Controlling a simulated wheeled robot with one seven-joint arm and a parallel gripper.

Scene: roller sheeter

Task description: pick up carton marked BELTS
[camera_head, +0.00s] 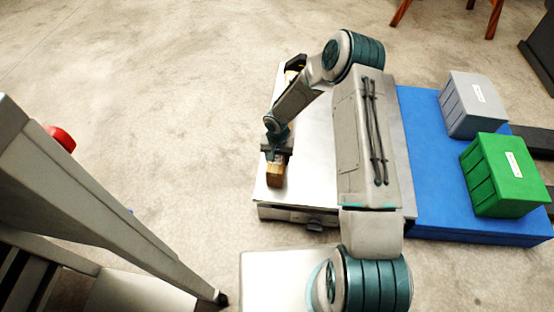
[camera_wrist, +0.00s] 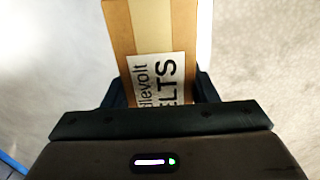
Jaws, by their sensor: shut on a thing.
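The carton marked BELTS is a small brown box (camera_head: 275,174); in the wrist view it (camera_wrist: 121,38) shows a pale tape strip and a white label reading "ELTS" in part. My gripper (camera_head: 276,158) is shut on it, with one dark finger on each side in the wrist view (camera_wrist: 152,92). The carton hangs below the gripper, over or near the left edge of the white-topped surface (camera_head: 318,150). I cannot tell whether its underside touches that surface.
A blue platform (camera_head: 432,170) at the right carries a grey bin (camera_head: 473,105) and a green bin (camera_head: 503,177). A grey slanted machine frame (camera_head: 100,205) with a red knob (camera_head: 61,138) stands at the left. Concrete floor lies open between.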

